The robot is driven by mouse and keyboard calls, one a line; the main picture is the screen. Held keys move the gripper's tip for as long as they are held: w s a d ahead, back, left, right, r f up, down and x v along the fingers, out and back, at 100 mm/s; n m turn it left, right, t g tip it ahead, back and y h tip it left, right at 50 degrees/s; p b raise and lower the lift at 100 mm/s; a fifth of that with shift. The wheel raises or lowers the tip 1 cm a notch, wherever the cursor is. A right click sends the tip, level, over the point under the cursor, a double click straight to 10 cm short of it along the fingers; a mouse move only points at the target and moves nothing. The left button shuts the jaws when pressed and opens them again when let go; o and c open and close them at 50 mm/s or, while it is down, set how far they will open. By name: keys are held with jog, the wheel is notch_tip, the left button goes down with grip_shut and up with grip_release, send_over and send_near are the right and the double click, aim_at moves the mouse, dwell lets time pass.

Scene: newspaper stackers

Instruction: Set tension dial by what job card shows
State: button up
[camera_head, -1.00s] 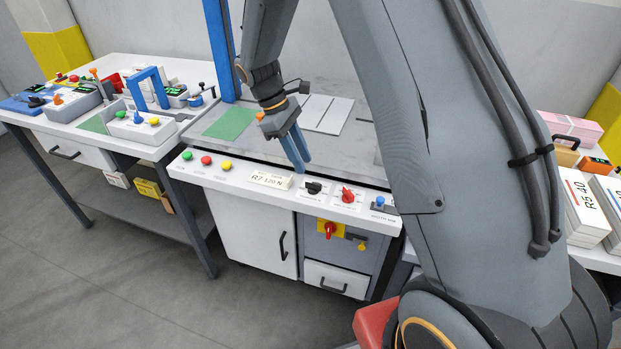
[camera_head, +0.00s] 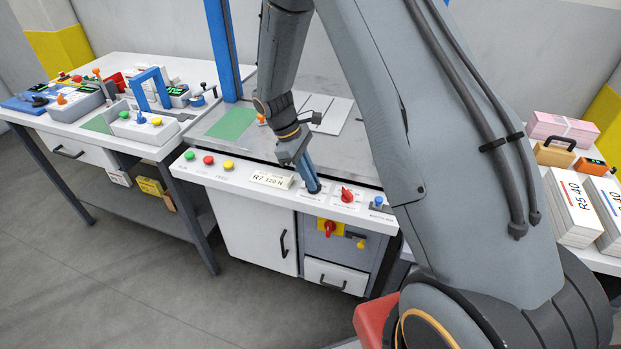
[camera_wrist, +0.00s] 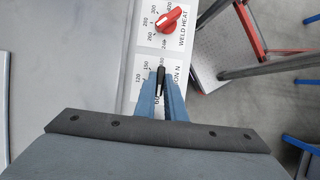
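The tension dial (camera_wrist: 160,80) is a black knob on a white plate lettered "...ION N", with 120, 150 and 180 visible around it. The knob's upper end lies near the 180 mark in the wrist view; its exact setting is hard to read. In the wrist view my gripper's blue fingers (camera_wrist: 163,84) stand on either side of the knob, narrowly apart; I cannot make out firm contact. The job card (camera_head: 271,180) reads "R7 120 N" and stands left of the dial.
The red weld heat dial (camera_head: 347,195) is close beside my fingers, also in the wrist view (camera_wrist: 172,17). A blue-knobbed control (camera_head: 379,202) is further right. Green, red and yellow buttons (camera_head: 208,160) line the panel's left. The grey worktop (camera_head: 272,142) lies behind.

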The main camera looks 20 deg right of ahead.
grip_shut()
jog(key=m+y+b, duration=0.1)
jog(key=m, duration=0.2)
jog(key=shift+w+d+m+g, duration=0.1)
jog(key=shift+w+m+g, duration=0.05)
jog(key=shift+m+g, duration=0.25)
jog(key=m+y, duration=0.1)
jog(key=m, duration=0.1)
jog(key=m+y, duration=0.1)
jog(key=m, duration=0.2)
jog(key=shift+d+g+b, duration=0.15)
jog(key=shift+g+b, duration=0.2)
jog(key=shift+g, duration=0.05)
jog(key=m+y, duration=0.1)
jog(key=m, duration=0.1)
jog(key=m+y, duration=0.1)
jog(key=m, duration=0.2)
jog(key=shift+d+r, duration=0.1)
jog(key=shift+d, duration=0.05)
jog(key=shift+d+m+t+y, duration=0.1)
jog(key=shift+m+t+y, duration=0.4)
jog(key=shift+m, duration=1.4)
